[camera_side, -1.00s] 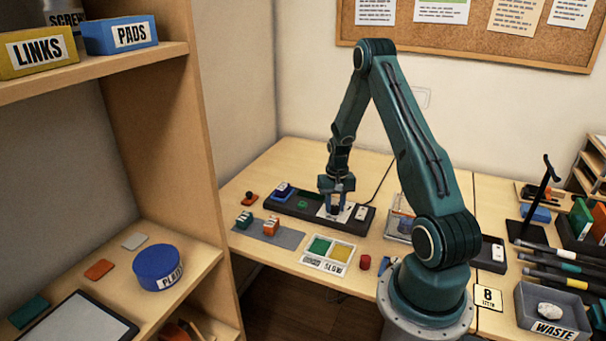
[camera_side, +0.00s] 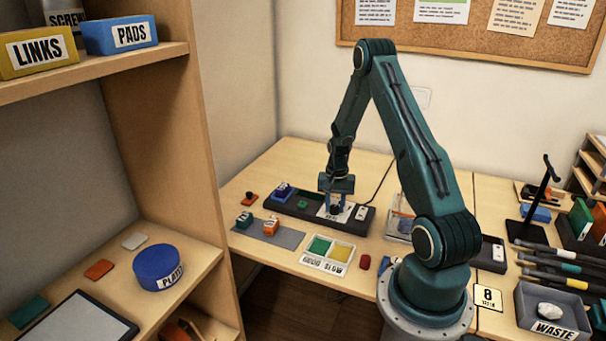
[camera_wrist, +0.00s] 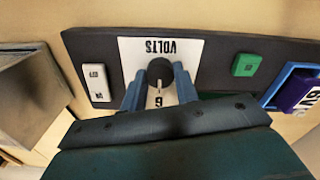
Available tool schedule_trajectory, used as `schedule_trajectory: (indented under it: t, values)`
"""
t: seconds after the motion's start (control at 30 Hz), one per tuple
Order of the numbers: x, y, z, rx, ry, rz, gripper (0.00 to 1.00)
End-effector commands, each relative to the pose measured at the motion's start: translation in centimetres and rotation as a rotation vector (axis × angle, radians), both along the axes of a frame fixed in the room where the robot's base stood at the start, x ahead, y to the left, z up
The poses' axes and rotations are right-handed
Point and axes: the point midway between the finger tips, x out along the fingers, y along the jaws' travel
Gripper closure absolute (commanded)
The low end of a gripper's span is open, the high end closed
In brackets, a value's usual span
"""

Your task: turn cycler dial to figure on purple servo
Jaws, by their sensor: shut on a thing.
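The cycler (camera_side: 362,222) is a long dark unit on the table with a white VOLTS plate (camera_wrist: 190,50). Its black dial (camera_wrist: 160,70) stands between the blue fingers of my gripper (camera_wrist: 159,88), which is shut on it. My gripper also shows over the plate in the side view (camera_side: 336,207). A pale pointer mark on the dial points toward a figure 6 (camera_wrist: 158,101); other figures are hidden by my fingers. The purple servo (camera_wrist: 299,93) sits in a blue cradle (camera_wrist: 275,92) at the cycler's other end; its white label is partly cut off by the picture edge.
The cycler also carries a green button (camera_wrist: 245,65) and a white ON/OFF switch (camera_wrist: 97,82). A grey mat (camera_side: 283,238) with green and orange servos lies in front. A tray (camera_side: 330,262) with green and yellow compartments stands beside it. A small red piece (camera_side: 365,262) is nearby.

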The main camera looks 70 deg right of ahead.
Motion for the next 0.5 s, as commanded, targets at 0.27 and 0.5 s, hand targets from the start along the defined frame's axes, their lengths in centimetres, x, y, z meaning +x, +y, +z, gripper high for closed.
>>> schedule_trajectory:
  t: [0.27, 0.5]
  values:
    - [0.02, -0.06, 0.02, -0.002, -0.001, 0.001, 0.48]
    - [0.02, -0.04, 0.13, -0.001, 0.0, 0.001, 0.48]
